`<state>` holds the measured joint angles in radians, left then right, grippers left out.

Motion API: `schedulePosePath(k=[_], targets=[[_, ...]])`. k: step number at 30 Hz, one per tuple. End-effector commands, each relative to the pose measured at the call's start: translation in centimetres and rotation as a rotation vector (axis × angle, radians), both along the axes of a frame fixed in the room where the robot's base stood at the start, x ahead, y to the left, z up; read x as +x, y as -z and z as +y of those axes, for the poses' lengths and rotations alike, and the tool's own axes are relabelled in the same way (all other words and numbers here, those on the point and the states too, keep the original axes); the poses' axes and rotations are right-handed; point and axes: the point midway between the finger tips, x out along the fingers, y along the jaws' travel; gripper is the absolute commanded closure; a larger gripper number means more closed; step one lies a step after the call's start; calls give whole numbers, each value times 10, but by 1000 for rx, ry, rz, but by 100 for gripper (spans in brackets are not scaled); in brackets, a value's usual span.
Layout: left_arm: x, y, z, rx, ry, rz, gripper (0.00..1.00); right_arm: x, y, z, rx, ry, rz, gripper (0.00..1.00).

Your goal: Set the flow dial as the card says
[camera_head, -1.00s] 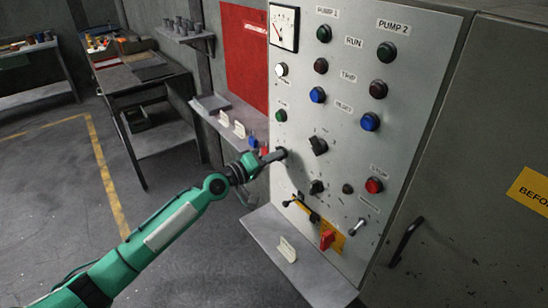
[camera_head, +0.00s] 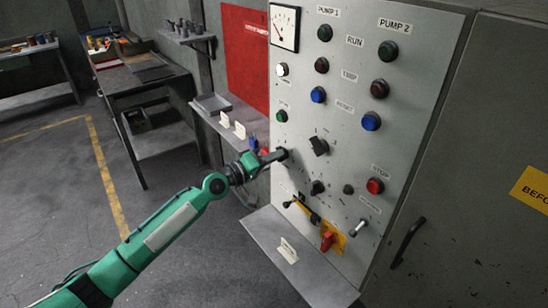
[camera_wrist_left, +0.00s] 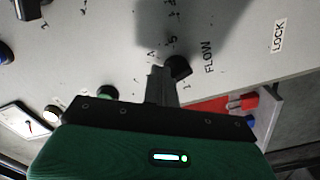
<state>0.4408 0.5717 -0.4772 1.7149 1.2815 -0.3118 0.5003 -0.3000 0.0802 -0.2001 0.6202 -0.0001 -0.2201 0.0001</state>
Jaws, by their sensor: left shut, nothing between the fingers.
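My left gripper (camera_head: 282,155) is shut with its fingertips at the grey panel, left of a black selector knob (camera_head: 319,146). In the left wrist view the fingers (camera_wrist_left: 160,84) reach to a black dial (camera_wrist_left: 179,68) beside the word FLOW, with numbers printed around it. The fingers partly cover this dial; I cannot tell whether they touch it or which number it points to. My right gripper is out of view.
The panel (camera_head: 345,190) carries lamps, buttons, a gauge (camera_head: 284,27), a red switch (camera_head: 327,240) and a toggle lever (camera_head: 357,227). More small cards (camera_head: 239,130) stand on a shelf at the left. A ledge (camera_head: 310,278) juts out below the panel.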

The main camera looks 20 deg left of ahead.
Motion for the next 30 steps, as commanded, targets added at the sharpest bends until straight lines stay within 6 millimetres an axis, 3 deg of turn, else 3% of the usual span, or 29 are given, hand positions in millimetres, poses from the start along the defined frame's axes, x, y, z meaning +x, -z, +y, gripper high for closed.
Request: schedulePosePath(k=[30], targets=[[4,0,5,0,-3,-2,100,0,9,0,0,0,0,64]])
